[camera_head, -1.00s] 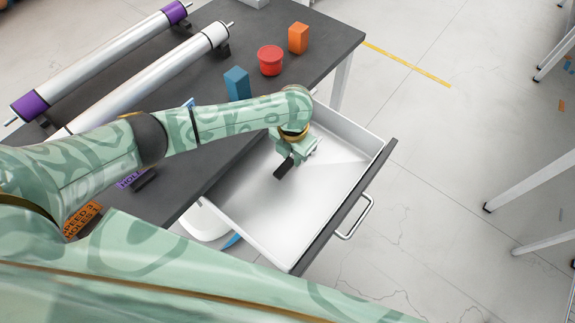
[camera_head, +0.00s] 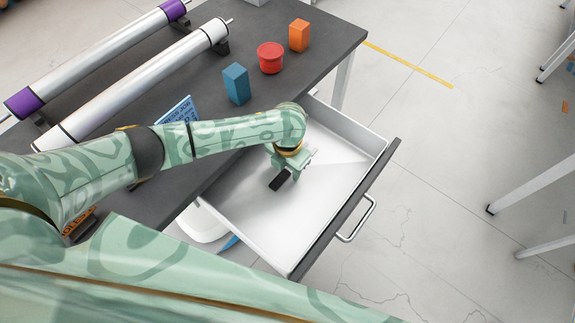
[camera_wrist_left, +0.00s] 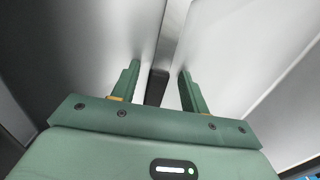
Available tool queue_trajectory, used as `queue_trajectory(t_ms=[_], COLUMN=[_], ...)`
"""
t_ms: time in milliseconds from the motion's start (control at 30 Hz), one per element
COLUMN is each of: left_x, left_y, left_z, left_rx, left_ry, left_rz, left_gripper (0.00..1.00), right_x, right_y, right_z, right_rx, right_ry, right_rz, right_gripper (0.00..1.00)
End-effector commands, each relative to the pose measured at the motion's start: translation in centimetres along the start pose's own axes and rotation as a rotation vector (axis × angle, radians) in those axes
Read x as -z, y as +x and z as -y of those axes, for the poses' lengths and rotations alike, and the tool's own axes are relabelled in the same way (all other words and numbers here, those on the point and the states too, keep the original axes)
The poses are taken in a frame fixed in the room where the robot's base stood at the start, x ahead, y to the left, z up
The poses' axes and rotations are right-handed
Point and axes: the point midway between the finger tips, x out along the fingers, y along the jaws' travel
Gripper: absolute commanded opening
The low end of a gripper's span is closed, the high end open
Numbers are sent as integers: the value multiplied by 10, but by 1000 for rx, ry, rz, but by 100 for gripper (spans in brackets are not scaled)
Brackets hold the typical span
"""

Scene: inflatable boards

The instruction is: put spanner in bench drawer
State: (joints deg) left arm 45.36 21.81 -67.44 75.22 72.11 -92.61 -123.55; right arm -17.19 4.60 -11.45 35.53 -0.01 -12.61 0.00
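The bench drawer (camera_head: 330,205) is pulled out, white inside, with a dark front and a metal handle. My left gripper (camera_head: 288,174) is inside it, pointing down. A black piece (camera_head: 280,181), apparently the spanner's handle, shows just below the fingers, at or close to the drawer floor. In the left wrist view the two fingers (camera_wrist_left: 159,75) stand apart, with a gap on each side of the dark end of the spanner (camera_wrist_left: 157,90). A grey strip runs on beyond it. The rest of the spanner is hidden by my gripper. My right gripper is not in view.
On the dark bench top (camera_head: 200,70) stand a blue block (camera_head: 236,84), a red tub (camera_head: 270,58) and an orange block (camera_head: 299,36). Two long rollers (camera_head: 140,85) lie at the left. The floor right of the drawer is clear.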

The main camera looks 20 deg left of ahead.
Motion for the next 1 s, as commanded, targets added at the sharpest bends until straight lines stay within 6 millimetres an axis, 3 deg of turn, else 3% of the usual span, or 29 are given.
queue_trajectory(t_ms=[167, 267, 700, 1000], left_x=[0, -1, -1, 0], left_y=[-2, -13, -109, -124], left_z=[0, 0, 0, 0], left_rx=[0, -1, 0, 1], left_ry=[0, 1, 2, 1], left_rz=[1, 2, 3, -1], left_gripper=[45, 45, 45, 45], right_x=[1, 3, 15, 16], right_y=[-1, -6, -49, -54], right_z=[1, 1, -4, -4], right_rx=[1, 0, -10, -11], right_ry=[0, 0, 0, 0], right_rz=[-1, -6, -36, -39], right_gripper=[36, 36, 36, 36])
